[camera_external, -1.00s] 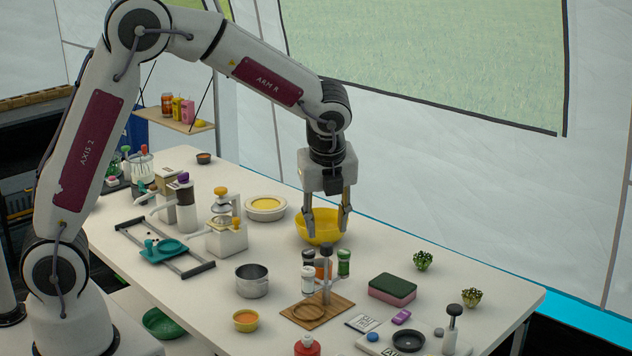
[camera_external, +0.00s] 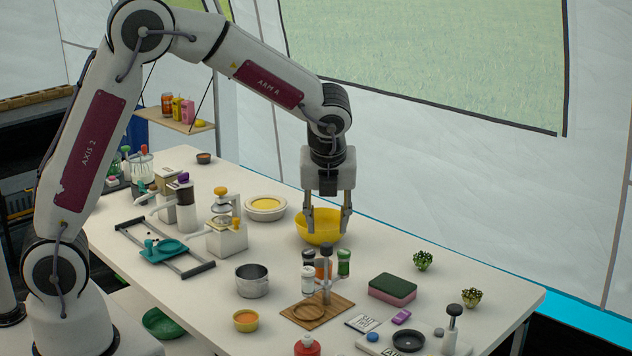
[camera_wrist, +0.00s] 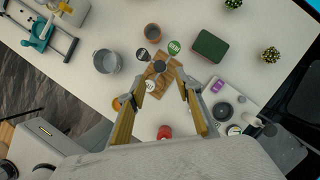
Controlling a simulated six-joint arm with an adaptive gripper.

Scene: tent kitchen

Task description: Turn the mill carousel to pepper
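The mill carousel has a wooden base (camera_external: 332,315) with a ring on it and an upright grey post (camera_external: 327,280). Around the post are a white mill (camera_external: 307,281), a dark-topped mill (camera_external: 308,257) and a green mill (camera_external: 344,263). The wrist view shows their round tops from above: green (camera_wrist: 174,47), dark (camera_wrist: 142,54) and white (camera_wrist: 150,84). Their lettering is too small to read, so I cannot tell which is pepper. My gripper (camera_external: 327,235) is open and empty, above the table and apart from the carousel; its fingers frame the wrist view (camera_wrist: 162,92).
A yellow bowl (camera_external: 319,229) is behind my fingers in the external view. A metal pot (camera_external: 251,281) stands left of the carousel, and a green-and-pink sponge (camera_external: 392,289) lies right. A lettered card (camera_external: 362,323) and a red-topped item (camera_external: 307,346) are near its front.

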